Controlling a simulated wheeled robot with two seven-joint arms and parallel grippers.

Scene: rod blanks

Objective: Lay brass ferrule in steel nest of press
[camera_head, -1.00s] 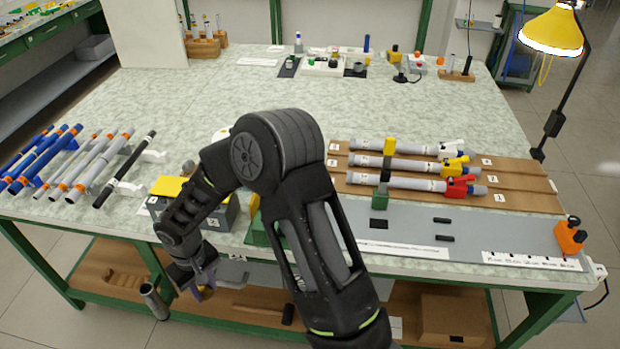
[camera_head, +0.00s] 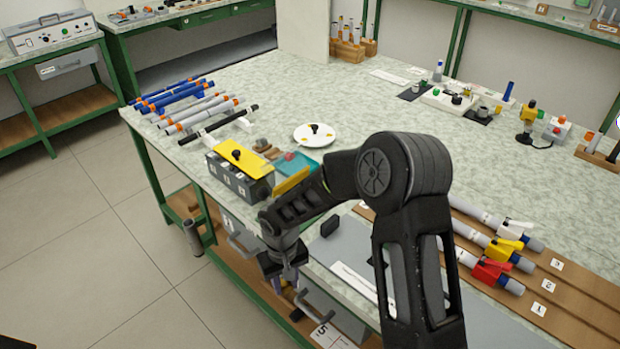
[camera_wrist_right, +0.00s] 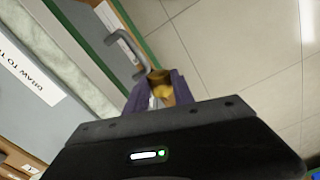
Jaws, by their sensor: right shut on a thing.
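My right gripper (camera_head: 287,284) hangs low at the front edge of the table, beside the drawer fronts. In the right wrist view its purple fingers (camera_wrist_right: 160,92) are shut on a small brass-coloured piece, which looks like the brass ferrule (camera_wrist_right: 158,78). The fingers partly hide the ferrule, and it cannot be made out in the head view. I cannot pick out the press or its steel nest with certainty. My left gripper is not in view.
A grey drawer handle (camera_wrist_right: 144,50) shows close to the fingers. On the table are a grey box with a yellow lid (camera_head: 240,175), a white round plate (camera_head: 314,134) and blue and grey rods (camera_head: 190,105). Clamped rods lie at right (camera_head: 490,225). The table's middle is clear.

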